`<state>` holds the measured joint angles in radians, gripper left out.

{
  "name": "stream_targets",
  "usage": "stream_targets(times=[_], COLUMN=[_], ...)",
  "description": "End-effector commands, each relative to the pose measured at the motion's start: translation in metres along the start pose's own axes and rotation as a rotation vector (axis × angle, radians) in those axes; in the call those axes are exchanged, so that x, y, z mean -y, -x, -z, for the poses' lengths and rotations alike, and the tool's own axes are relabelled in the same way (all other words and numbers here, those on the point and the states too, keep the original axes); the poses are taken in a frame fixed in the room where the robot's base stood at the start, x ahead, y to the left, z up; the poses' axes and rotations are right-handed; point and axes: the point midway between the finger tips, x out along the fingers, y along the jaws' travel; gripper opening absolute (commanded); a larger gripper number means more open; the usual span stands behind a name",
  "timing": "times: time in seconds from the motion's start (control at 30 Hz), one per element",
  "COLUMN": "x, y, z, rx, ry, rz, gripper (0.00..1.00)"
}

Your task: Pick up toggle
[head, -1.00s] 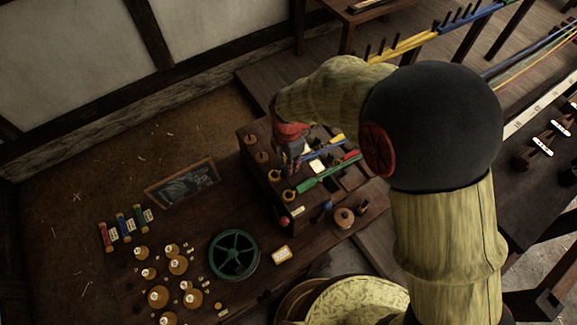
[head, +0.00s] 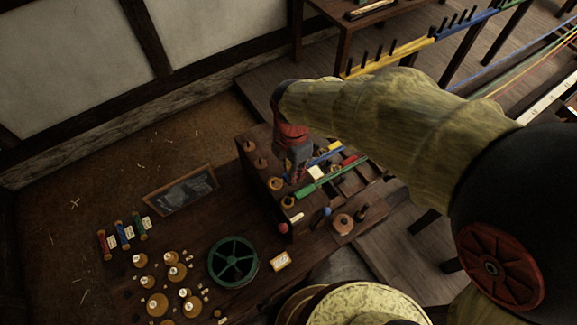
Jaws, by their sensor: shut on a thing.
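My gripper (head: 294,178) points down over the left part of a dark wooden box with compartments (head: 276,205). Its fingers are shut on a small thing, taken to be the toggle. The fingers hide most of it, and its shape and colour cannot be made out at this size. The fingertips are low, close to the box top, beside the rings and the coloured tools. I cannot tell whether the held thing still touches the box.
A green-handled tool (head: 318,182) and a blue and yellow one lie across the box. Wooden pegs (head: 261,162) stand on its left part. A green wheel (head: 232,262), bobbins (head: 158,304) and a slate (head: 182,189) are on the bench. Bare bench lies between slate and box.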

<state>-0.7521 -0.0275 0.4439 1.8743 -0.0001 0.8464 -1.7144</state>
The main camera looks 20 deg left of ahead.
Motion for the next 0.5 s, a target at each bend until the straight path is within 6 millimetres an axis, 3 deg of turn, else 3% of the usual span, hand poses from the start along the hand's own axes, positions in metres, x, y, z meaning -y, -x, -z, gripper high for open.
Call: stream_targets(times=[0.2, 0.5], x=[0.039, 0.071], y=[0.016, 0.030], z=[0.014, 0.025], rx=[0.000, -0.001], ry=[0.002, 0.002], rz=[0.002, 0.004], gripper=[0.01, 0.01])
